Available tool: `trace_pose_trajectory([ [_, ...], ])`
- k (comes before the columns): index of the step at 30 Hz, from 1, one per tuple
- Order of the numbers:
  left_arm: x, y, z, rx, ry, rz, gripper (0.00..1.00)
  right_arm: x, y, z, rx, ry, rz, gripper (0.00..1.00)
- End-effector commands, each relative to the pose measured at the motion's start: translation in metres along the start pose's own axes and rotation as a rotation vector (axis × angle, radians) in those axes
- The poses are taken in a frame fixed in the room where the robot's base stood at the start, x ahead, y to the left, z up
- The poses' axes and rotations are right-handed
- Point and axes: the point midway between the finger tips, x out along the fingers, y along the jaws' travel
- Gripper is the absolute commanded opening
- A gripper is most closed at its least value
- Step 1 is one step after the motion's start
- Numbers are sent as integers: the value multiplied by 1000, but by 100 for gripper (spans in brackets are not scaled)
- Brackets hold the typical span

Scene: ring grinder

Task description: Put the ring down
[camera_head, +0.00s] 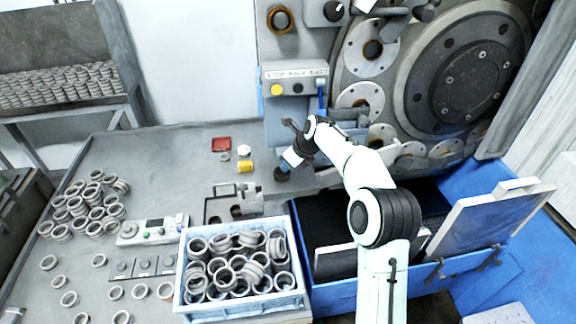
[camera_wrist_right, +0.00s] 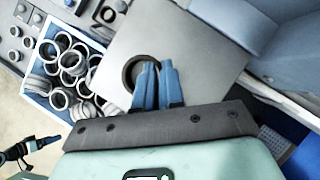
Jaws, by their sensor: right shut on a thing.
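My right gripper (camera_head: 283,168) reaches down at the machine's front, over the back edge of the table. Its blue fingers (camera_wrist_right: 152,84) are shut on a dark round ring (camera_wrist_right: 140,72), which shows at the fingertips in the right wrist view. In the head view the ring (camera_head: 282,175) is a small dark shape below the fingers. A flat grey plate (camera_wrist_right: 180,45) lies behind the ring in the wrist view; I cannot tell whether they touch. A black part with a blue tip (camera_wrist_right: 20,150), seemingly my left gripper, shows at the wrist view's lower left; its jaws are unclear.
A blue-white crate (camera_head: 240,308) full of rings stands at the table's front. Many loose rings (camera_head: 85,208) lie at the left. The grinder (camera_head: 460,75) rises behind; a blue trough (camera_head: 340,296) is right.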

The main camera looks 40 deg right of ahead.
Motion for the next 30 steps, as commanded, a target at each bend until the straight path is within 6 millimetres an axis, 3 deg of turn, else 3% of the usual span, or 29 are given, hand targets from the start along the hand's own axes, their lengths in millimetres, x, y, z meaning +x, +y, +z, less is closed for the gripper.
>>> trace_pose_trajectory([
  [11,0,0,0,0,1,0,95,2,0,0,0,-3,0,0],
  [12,-1,0,0,0,1,0,95,2,0,0,0,-3,0,21],
  [13,-1,0,0,0,1,0,95,2,0,0,0,-3,0,31],
  [14,-1,0,0,0,1,0,95,2,0,0,0,-3,0,34],
  [24,-1,1,-1,1,1,1,95,-2,0,2,-1,-3,-1,34],
  [30,-2,1,-1,1,2,1,95,-32,0,3,-1,-5,-2,34],
])
